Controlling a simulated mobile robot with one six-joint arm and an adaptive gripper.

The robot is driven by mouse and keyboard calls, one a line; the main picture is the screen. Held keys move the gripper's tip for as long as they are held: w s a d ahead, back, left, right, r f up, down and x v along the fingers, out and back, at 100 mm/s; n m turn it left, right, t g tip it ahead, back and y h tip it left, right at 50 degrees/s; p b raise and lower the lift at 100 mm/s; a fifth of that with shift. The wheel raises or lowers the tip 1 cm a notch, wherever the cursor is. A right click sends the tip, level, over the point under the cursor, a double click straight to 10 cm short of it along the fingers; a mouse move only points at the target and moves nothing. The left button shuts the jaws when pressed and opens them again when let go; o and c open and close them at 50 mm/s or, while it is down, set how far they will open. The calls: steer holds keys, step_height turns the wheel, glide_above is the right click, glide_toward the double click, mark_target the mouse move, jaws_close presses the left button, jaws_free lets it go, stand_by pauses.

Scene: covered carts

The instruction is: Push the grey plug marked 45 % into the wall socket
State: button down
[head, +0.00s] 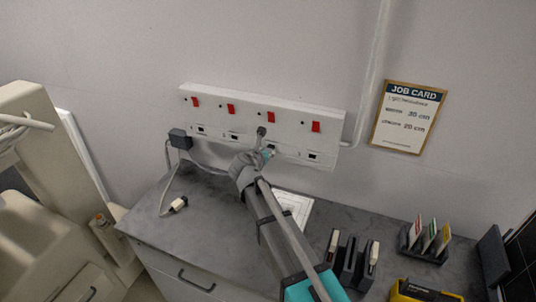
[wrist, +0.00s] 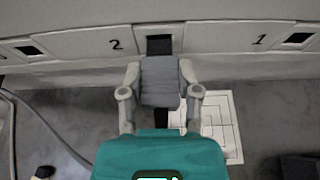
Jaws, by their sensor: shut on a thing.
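My gripper (wrist: 160,97) is shut on a grey ridged plug (wrist: 160,78), one finger on each side. No 45 % mark can be read on it. The plug's far end is at the lower edge of a dark socket opening (wrist: 159,44), just right of the number 2 in the wrist view. I cannot tell whether any of it is inside. In the head view my gripper (head: 265,151) is at the white socket panel (head: 215,112), near its right-middle sockets, and the arm partly hides that area. A dark block with a cable (head: 180,138) sits at the panel's left end.
The grey counter (head: 200,220) lies below the panel. A cable with a small pale end (head: 179,204) lies on its left. A white sheet (wrist: 221,124) lies beneath the gripper. Dark holders (head: 352,262), a card rack (head: 425,243) and a yellow box (head: 420,292) stand at the right.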

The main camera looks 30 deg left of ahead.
mark_target(272, 122)
steer(key=shift+w+a, duration=0.15)
steer(key=shift+w, duration=1.05)
steer(key=shift+c, duration=1.2)
jaws_free()
step_height(272, 122, up, 9)
steer(key=p, duration=0.9)
steer(key=shift+r+p, duration=0.6)
